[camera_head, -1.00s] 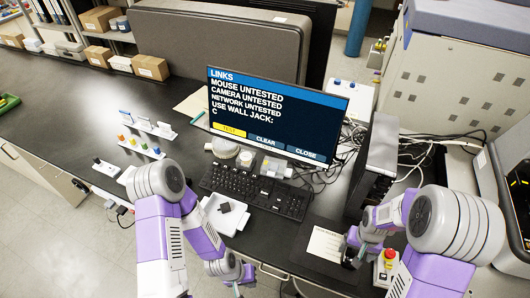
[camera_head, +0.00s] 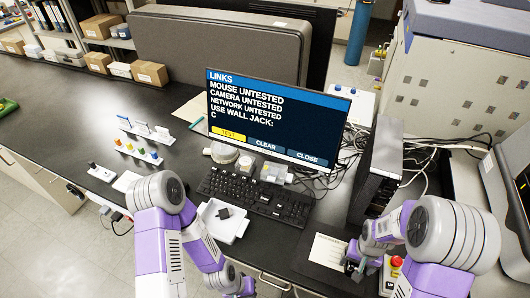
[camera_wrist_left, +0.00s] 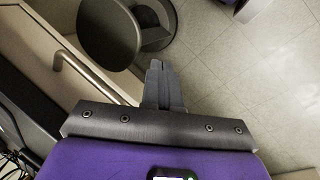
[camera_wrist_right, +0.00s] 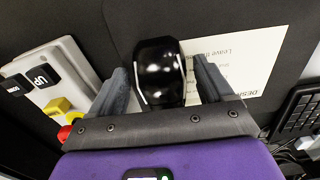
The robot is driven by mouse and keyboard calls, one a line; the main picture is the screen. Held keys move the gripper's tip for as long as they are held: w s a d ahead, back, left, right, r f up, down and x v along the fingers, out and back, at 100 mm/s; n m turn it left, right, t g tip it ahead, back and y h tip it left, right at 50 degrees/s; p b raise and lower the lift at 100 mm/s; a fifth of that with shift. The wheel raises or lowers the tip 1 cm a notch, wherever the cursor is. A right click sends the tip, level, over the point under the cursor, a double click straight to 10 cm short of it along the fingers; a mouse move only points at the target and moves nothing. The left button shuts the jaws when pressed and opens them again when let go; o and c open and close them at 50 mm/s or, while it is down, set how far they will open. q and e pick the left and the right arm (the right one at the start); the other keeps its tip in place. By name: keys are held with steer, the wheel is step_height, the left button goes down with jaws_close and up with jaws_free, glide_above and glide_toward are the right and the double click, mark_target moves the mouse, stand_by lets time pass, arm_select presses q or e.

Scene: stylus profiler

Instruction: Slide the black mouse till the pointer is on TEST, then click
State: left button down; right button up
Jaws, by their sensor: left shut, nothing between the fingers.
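The black mouse (camera_wrist_right: 160,72) is on the dark mat (camera_head: 303,265), between the fingers of my right gripper (camera_wrist_right: 163,85). A narrow gap shows on each side of it, so the gripper is open around it. In the head view my right gripper (camera_head: 354,268) is low on the mat, and the mouse is mostly hidden there. The monitor (camera_head: 275,118) shows a LINKS page with "MOUSE UNTESTED" and a yellow TEST button (camera_head: 230,133) at lower left. I cannot make out a pointer. My left gripper (camera_wrist_left: 164,85) is shut and empty, over the floor beside the bench front.
A printed card (camera_head: 327,250) lies on the mat beside the mouse. A control box (camera_wrist_right: 52,85) with an UP key, yellow knob and red button is close to my right gripper. The keyboard (camera_head: 255,197) and a white tray (camera_head: 230,232) are left of the mat.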

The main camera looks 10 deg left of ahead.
mark_target(309, 253)
steer(key=c, duration=0.8)
steer(key=shift+w+a+p, duration=0.2)
steer(key=shift+w+a, duration=0.4)
steer(key=shift+a, duration=1.85)
steer(key=shift+w+a+p, duration=0.25)
steer(key=shift+w+a, duration=0.3)
steer(key=shift+a, duration=1.85)
steer(key=shift+w+a+p, duration=0.2)
steer(key=shift+w+a, duration=0.4)
steer(key=shift+a, duration=1.85)
steer(key=o, duration=1.1)
steer(key=shift+c, duration=0.3)
step_height(309, 253, up, 7)
steer(key=p, duration=0.5)
